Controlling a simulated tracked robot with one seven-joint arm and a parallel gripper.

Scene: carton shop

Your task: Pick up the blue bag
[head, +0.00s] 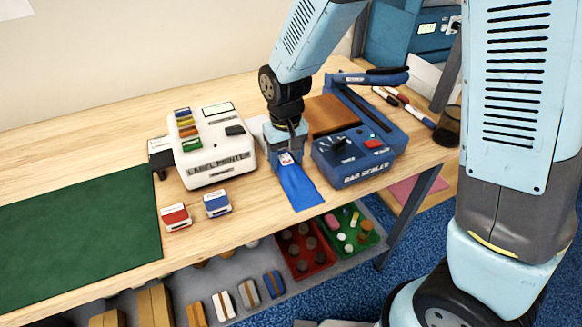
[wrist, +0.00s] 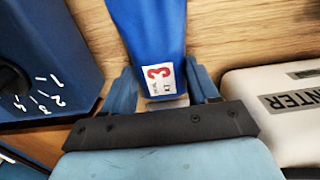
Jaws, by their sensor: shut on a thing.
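The blue bag (head: 300,187) lies on the wooden table between the label printer and the bag sealer, its lower end reaching the table's front edge in the head view. In the wrist view the blue bag (wrist: 150,35) runs up from between the fingers and carries a white label with a red 3. My gripper (head: 287,162) points down over the bag's far end. In the wrist view my gripper (wrist: 166,90) has a finger on each side of the labelled end and is shut on it. I cannot tell whether the bag is lifted off the table.
The white label printer (head: 215,150) stands left of the bag, and the blue bag sealer (head: 355,155) stands close on its right. A red box (head: 175,217) and a blue box (head: 217,204) sit near the front edge. A green mat (head: 80,235) covers the table's left part.

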